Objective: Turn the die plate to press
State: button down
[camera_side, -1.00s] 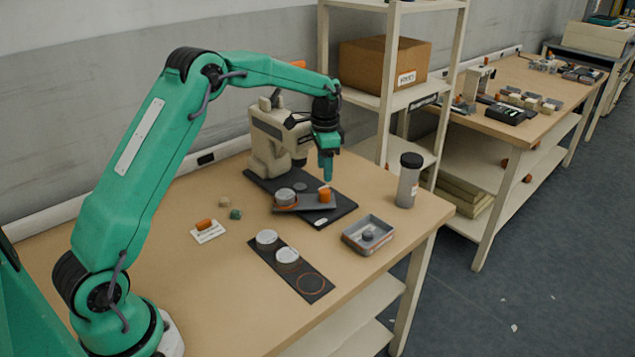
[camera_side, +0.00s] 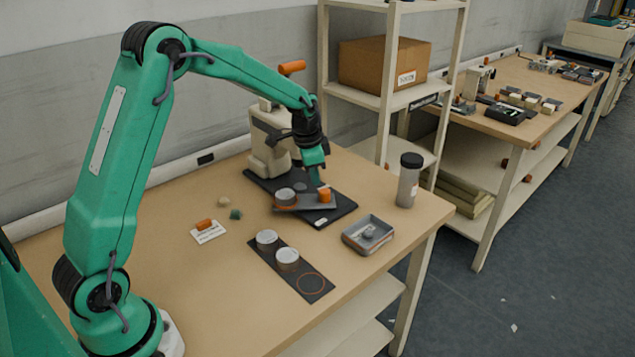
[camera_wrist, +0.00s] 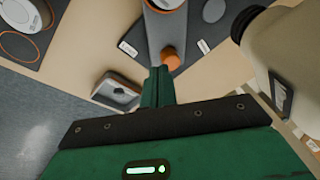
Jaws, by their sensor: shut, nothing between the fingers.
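The die plate (camera_side: 306,202), a flat grey bar, lies on the press's black base (camera_side: 340,211). A grey cup (camera_side: 285,195) with an orange lower rim sits at its left end and an orange knob (camera_side: 325,195) at its right. The beige press (camera_side: 268,140) with an orange handle (camera_side: 292,67) stands behind. My gripper (camera_side: 316,181) points down just behind and left of the knob, shut and empty. In the wrist view my shut fingers (camera_wrist: 160,78) end close beside the knob (camera_wrist: 168,57); whether they touch it cannot be told.
A grey tray (camera_side: 368,235) holds a small part. A dark strip (camera_side: 313,285) carries two pale round pieces and an empty orange ring. A grey bottle (camera_side: 408,180) stands right of the base. A white card (camera_side: 208,232) with an orange piece and two small lumps lie left.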

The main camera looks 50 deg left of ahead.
jog(key=s+d+t, duration=0.1)
jog(key=s, duration=0.4)
jog(key=s+d+t, duration=0.1)
jog(key=s+t, duration=0.1)
jog(key=s, duration=0.3)
jog(key=s+f+t+y, duration=0.1)
jog(key=s, duration=0.4)
jog(key=shift+s+d+f+t, duration=0.1)
jog(key=shift+s+d+t, duration=0.05)
jog(key=shift+d+t, duration=0.25)
jog(key=shift+f, duration=0.1)
jog(key=shift+x, duration=5.05)
jog(key=shift+w+a, duration=0.6)
jog(key=shift+a, duration=0.25)
jog(key=shift+w+a, duration=0.65)
jog(key=shift+a, duration=0.15)
jog(key=shift+y, duration=0.3)
